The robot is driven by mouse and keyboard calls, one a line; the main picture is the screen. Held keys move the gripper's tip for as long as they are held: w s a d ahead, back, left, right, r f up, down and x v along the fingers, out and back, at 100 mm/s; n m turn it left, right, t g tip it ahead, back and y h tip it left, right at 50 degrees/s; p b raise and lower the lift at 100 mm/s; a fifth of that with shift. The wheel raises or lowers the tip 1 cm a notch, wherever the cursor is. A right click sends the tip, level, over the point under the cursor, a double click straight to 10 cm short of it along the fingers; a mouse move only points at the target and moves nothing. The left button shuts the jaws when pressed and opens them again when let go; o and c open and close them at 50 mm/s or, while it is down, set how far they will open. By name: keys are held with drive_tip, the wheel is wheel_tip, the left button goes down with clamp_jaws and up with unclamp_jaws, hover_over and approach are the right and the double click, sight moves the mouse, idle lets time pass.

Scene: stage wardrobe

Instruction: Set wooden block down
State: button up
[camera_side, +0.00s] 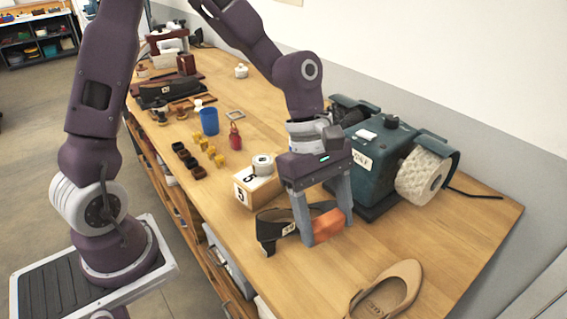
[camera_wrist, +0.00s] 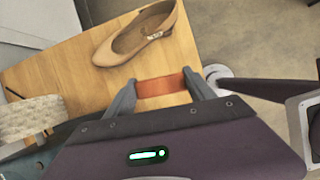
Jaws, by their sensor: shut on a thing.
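The wooden block (camera_side: 327,226) is a small orange-brown bar, low over the front part of the table. My gripper (camera_side: 328,230) points down and is shut on it, one finger at each end. In the wrist view the block (camera_wrist: 160,86) spans the space between the fingertips of my gripper (camera_wrist: 160,92). I cannot tell whether its underside touches the table (camera_side: 455,238).
A black shoe (camera_side: 268,232) lies just left of the block. A tan shoe (camera_side: 388,291) lies nearer the front edge, and also shows in the wrist view (camera_wrist: 138,36). A numbered wooden box (camera_side: 259,188) and a green machine (camera_side: 385,150) with a pale wheel (camera_side: 418,178) stand behind. Bare table lies to the right.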

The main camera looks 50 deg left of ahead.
sight(326, 219)
wheel_tip(326, 219, up, 8)
drive_tip(key=shift+f, duration=0.15)
drive_tip(key=w+a+r+n+t, duration=0.1)
drive_tip(key=w+a+n+t, duration=0.2)
drive_tip(key=w+a+n, duration=0.95)
drive_tip(key=w+a+f+n+t+y, duration=0.1)
drive_tip(key=w+a+n+y, duration=0.3)
drive_tip(key=a, duration=1.4)
drive_tip(key=w+a+f+n+t+y, duration=0.1)
drive_tip(key=w+a+n, duration=0.3)
drive_tip(key=a, duration=1.4)
drive_tip(key=shift+m, duration=0.75)
drive_tip(key=f, duration=0.6)
drive_tip(key=w+f, duration=0.1)
drive_tip(key=f, duration=1.3)
drive_tip(key=shift+w+d+f, duration=0.2)
drive_tip(key=shift+w, duration=0.05)
drive_tip(key=o, duration=1.4)
drive_tip(key=shift+f, duration=0.1)
drive_tip(key=shift+o, duration=0.4)
